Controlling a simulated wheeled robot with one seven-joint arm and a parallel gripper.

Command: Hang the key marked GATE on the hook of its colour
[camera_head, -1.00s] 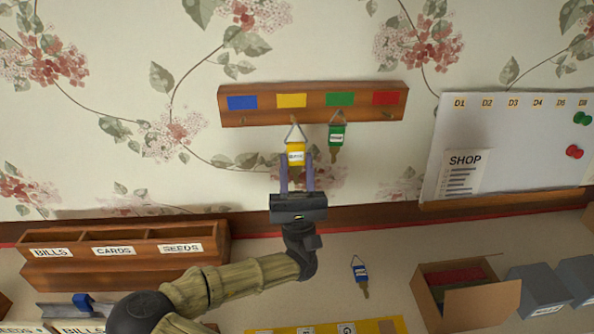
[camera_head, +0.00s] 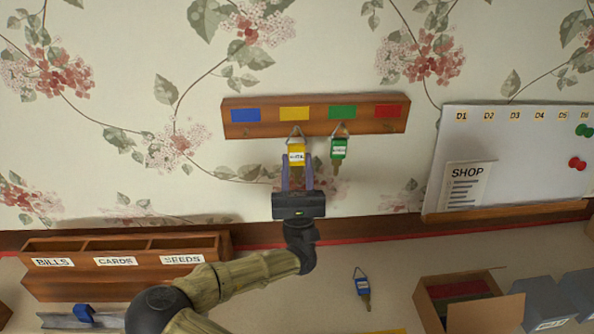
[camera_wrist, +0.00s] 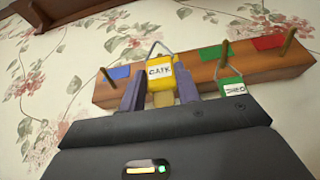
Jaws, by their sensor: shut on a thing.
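The yellow key tag (camera_wrist: 160,72) reads GATE in the wrist view and has a wire loop at its top. My gripper (camera_head: 297,170) is shut on this key, with a finger on each side of the tag. The key is upright just below the yellow patch (camera_head: 294,114) of the wooden hook rack (camera_head: 233,130). The loop overlaps the rack's lower edge. I cannot tell whether it is around the yellow hook, which is hidden behind the tag in the wrist view. Pegs by the blue, green and red patches show there.
A green key (camera_head: 338,148) hangs below the green patch, close right of my gripper. A blue key (camera_head: 362,283) lies on the table. A whiteboard (camera_head: 520,140) is at the right; a labelled sorter (camera_head: 60,285) stands lower left.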

